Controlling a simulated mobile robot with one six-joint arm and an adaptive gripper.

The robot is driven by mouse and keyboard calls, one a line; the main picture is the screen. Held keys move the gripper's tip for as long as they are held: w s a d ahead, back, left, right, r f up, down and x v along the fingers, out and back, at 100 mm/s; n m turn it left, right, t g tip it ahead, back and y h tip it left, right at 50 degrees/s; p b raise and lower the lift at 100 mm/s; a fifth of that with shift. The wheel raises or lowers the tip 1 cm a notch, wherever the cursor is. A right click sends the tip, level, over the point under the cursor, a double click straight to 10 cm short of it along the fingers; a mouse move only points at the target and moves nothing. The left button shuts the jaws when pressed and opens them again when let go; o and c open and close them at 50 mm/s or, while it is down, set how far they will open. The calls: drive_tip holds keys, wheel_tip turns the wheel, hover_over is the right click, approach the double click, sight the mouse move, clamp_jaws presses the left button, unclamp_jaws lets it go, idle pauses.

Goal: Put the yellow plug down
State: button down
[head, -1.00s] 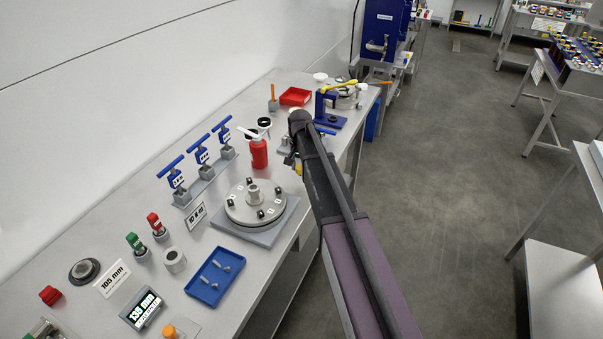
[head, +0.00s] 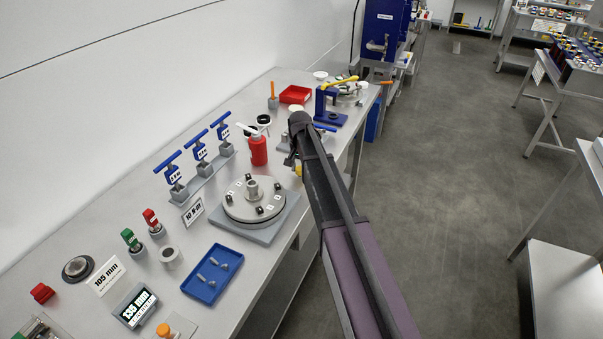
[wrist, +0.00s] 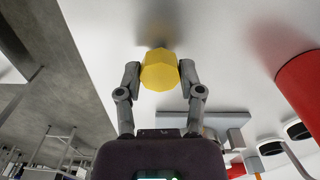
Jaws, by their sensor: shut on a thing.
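The yellow plug (wrist: 159,72) is between the two fingers of my gripper (wrist: 160,68) in the wrist view. The fingers are shut on its sides. A blurred shadow lies on the pale bench top (wrist: 225,45) just beyond it; I cannot tell whether the plug touches the bench. In the head view my gripper (head: 294,163) is mostly hidden by my arm, near the bench's front edge, right of the red bottle. Only a small yellow patch of the plug (head: 298,170) shows there.
The red bottle (head: 257,150) stands close left of my gripper. The round grey plate fixture (head: 240,215) is nearer, and a blue clamp stand (head: 328,115) is beyond. A blue tray (head: 225,258) holds small metal parts. The floor (head: 440,230) lies right of the bench edge.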

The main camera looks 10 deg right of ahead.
sight(300, 168)
drive_tip(key=shift+f, duration=0.25)
drive_tip(key=shift+c, duration=1.1)
unclamp_jaws()
drive_tip(key=shift+r, duration=0.15)
wheel_tip(300, 168, up, 12)
drive_tip(key=p, duration=1.2)
drive_tip(key=s+n, duration=0.6)
drive_tip(key=s, duration=2.3)
drive_tip(key=shift+d, duration=0.25)
